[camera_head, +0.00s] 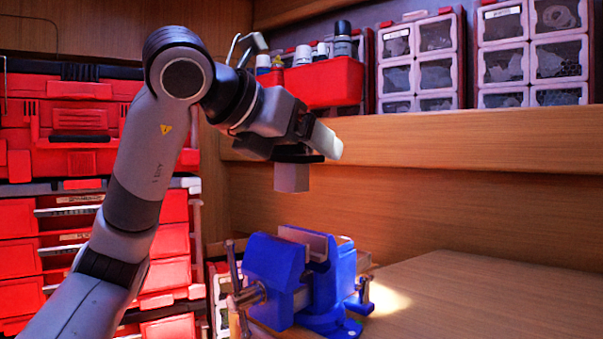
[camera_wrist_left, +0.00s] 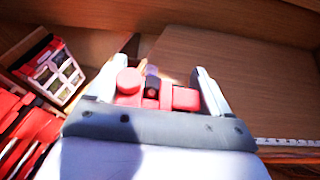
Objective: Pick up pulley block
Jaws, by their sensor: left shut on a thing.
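In the left wrist view, the left gripper (camera_wrist_left: 155,78) is shut on a red object with a round part at one end and a dark middle. It spans the gap between the fingers and looks to be the pulley block (camera_wrist_left: 185,98). In the head view I cannot make out the held object; the gripper hides it. My right gripper is not in view.
The blue vise (camera_head: 275,270) stands on the wooden bench (camera_head: 460,290), whose right side is clear. A shelf (camera_head: 450,137) behind holds a red bin (camera_head: 325,84) with bottles and clear-drawer cabinets (camera_head: 417,62). Red toolboxes (camera_head: 75,130) stand at left.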

